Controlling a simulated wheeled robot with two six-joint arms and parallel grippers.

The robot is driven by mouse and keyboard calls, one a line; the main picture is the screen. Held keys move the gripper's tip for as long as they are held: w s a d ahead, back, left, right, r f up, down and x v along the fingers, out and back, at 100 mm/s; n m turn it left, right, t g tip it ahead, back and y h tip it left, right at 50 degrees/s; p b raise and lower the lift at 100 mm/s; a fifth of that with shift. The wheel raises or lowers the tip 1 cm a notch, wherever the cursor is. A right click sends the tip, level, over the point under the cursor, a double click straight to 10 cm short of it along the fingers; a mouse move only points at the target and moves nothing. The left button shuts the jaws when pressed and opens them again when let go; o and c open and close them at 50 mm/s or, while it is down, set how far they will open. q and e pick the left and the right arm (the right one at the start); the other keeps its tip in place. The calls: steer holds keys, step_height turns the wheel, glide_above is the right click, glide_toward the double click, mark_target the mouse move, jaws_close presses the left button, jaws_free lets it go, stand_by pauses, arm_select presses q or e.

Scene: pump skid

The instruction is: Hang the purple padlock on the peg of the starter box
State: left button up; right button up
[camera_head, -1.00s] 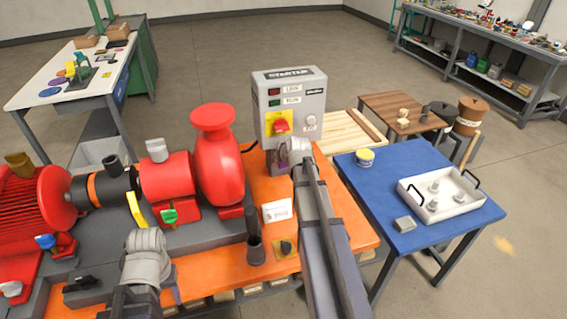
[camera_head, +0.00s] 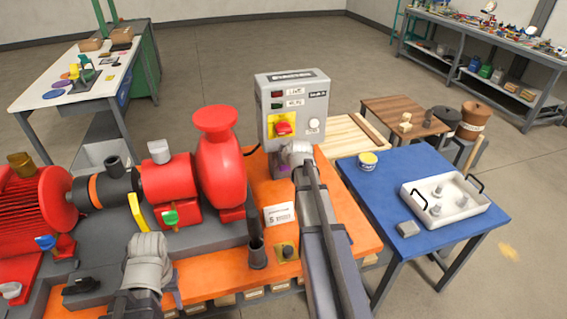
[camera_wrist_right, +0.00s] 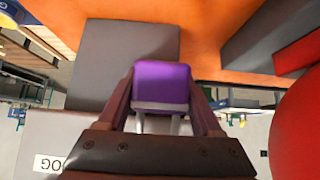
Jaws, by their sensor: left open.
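The purple padlock (camera_wrist_right: 161,84) is between the two fingers of my right gripper (camera_wrist_right: 162,95) in the right wrist view, and both fingers press its sides. Its pale shackle points back toward the palm. In the head view my right gripper (camera_head: 297,156) is in front of the lower part of the grey starter box (camera_head: 309,103), and the padlock is mostly hidden. The box has a red switch on a yellow plate. I cannot make out the peg; my right wrist covers part of the box front. My left gripper (camera_head: 136,303) is open at the bottom edge of the head view.
The red pump (camera_head: 218,165) stands left of the box on the orange skid (camera_head: 350,222). A small sign (camera_head: 279,214) and a dark upright tube (camera_head: 257,250) are close to my right arm. A blue table (camera_head: 380,205) with a white tray (camera_head: 470,217) is on the right.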

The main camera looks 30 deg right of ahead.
steer(key=o, duration=0.4)
steer(key=shift+o, duration=0.2)
steer(key=shift+s+r, duration=0.1)
steer(key=p+v, duration=0.5)
steer(key=v, duration=0.2)
steer(key=shift+s+p, duration=0.2)
steer(key=shift+p, duration=0.1)
steer(key=shift+a+r, duration=0.1)
steer(key=shift+r, duration=0.05)
steer(key=shift+s, duration=0.1)
